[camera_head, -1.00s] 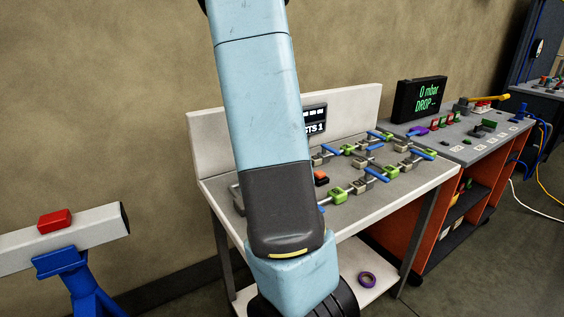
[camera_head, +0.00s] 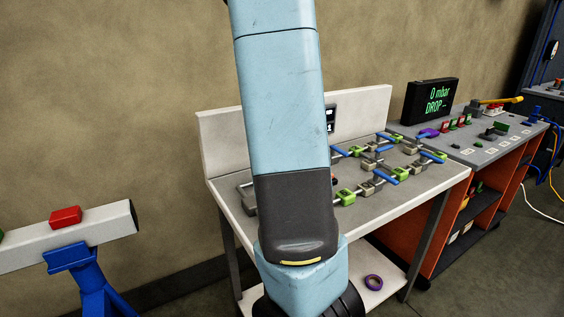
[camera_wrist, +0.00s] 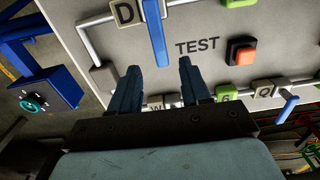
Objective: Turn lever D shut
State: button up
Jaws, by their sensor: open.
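Lever D is a blue handle (camera_wrist: 155,35) in the wrist view, beside a beige block marked D (camera_wrist: 124,12). The handle points down the picture, roughly crosswise to the grey pipe beside it. My gripper (camera_wrist: 160,66) is open, its two dark blue fingers spread apart. The handle's free end shows between the fingertips, with a gap to either side; I cannot tell the height between them. In the head view my arm covers the left part of the panel (camera_head: 405,193), and I cannot make out lever D there.
A red-orange button (camera_wrist: 241,51) lies right of the lever by the word TEST. A valve block marked Q (camera_wrist: 264,88) with a blue lever is at lower right. A bench with a display (camera_head: 431,100) stands right; a blue stand (camera_head: 80,275) with a beam stands left.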

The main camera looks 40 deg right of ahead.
notch_tip(320, 180, up, 8)
dwell(0.4)
jog(key=shift+s, duration=0.15)
dwell(0.3)
